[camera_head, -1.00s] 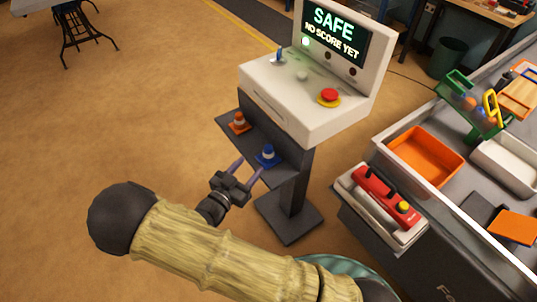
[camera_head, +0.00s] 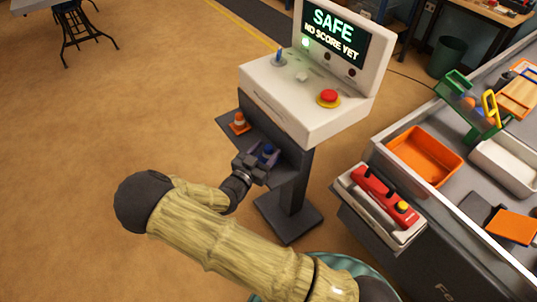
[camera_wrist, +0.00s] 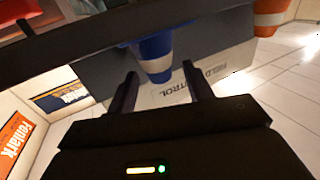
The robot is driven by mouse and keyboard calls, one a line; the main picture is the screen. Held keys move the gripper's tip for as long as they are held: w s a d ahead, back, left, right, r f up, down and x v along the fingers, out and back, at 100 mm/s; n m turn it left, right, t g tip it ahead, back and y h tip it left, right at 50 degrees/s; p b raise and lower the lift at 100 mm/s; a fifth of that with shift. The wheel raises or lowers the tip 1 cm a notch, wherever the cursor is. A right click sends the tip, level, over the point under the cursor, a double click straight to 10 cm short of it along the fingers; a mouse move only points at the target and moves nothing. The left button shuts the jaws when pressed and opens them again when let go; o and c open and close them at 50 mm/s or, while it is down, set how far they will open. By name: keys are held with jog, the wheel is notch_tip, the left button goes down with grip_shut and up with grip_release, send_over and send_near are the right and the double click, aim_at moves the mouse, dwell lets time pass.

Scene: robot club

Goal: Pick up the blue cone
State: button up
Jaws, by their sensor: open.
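The blue cone (camera_head: 268,151) with a pale band stands on the dark lower shelf (camera_head: 228,122) of the control stand. In the wrist view the blue cone (camera_wrist: 155,55) is just beyond and between the two fingertips, with its top part toward me. My gripper (camera_head: 264,156) is at the front of the shelf, right at the cone. It is open, and its fingers (camera_wrist: 162,85) lie on either side of the cone's line without visible closing on it. In the head view my gripper hides part of the cone.
An orange cone (camera_head: 239,123) stands on the same shelf to the left. The white console (camera_head: 290,95) with a red button (camera_head: 328,97) overhangs the shelf. A bench with an orange tray (camera_head: 405,165) and a red tool (camera_head: 378,188) stands to the right. Open floor lies left.

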aim_at(268, 147)
jog(key=shift+x, duration=0.95)
jog(key=c, duration=1)
jog(key=shift+r, duration=0.15)
jog(key=shift+c, duration=0.2)
notch_tip(268, 147, up, 10)
jog(key=shift+f, duration=0.1)
